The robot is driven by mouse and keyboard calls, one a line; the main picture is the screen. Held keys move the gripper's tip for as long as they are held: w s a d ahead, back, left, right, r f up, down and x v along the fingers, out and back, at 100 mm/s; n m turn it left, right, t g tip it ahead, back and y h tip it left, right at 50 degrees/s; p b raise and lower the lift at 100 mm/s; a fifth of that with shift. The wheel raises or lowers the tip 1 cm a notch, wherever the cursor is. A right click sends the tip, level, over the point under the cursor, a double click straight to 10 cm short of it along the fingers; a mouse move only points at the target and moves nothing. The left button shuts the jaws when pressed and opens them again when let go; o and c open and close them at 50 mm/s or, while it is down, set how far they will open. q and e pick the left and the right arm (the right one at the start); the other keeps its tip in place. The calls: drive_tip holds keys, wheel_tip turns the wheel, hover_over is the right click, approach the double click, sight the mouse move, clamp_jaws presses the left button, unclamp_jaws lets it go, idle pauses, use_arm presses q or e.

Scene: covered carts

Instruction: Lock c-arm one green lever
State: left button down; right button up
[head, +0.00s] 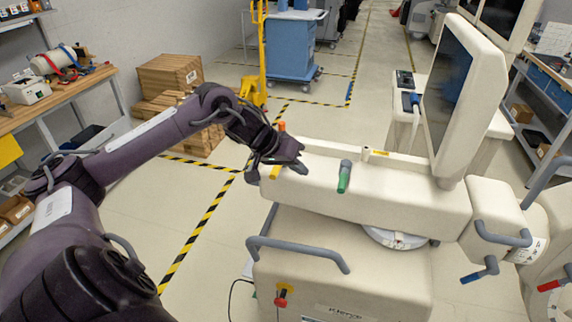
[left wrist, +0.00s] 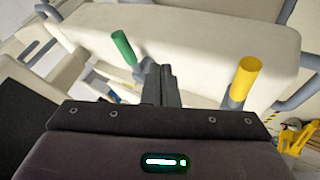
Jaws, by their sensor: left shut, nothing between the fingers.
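The c-arm unit (head: 400,197) is a cream machine with a long horizontal housing. A green lever (head: 343,182) with a grey pivot hangs on the front face of that housing, tilted slightly. It also shows in the left wrist view (left wrist: 123,47), left of the fingers. A yellow lever (left wrist: 246,78) is right of the fingers in that view. My left gripper (head: 301,166) is shut and empty, by the housing's left end, left of the green lever and apart from it. Its fingers (left wrist: 161,86) point between the two levers. My right gripper is not in view.
A monitor (head: 450,95) rises from the housing's right part. A grey handle bar (head: 298,250) sticks out below. Blue-tipped (head: 473,277) and red-tipped (head: 550,285) levers are at the lower right.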

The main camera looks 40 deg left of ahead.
use_arm(q)
drive_tip(key=v, duration=0.1)
drive_tip(key=b+v, duration=0.2)
drive_tip(key=shift+s+d+r, duration=0.1)
drive_tip(key=shift+d+r, duration=0.1)
drive_tip(key=shift+r, duration=0.2)
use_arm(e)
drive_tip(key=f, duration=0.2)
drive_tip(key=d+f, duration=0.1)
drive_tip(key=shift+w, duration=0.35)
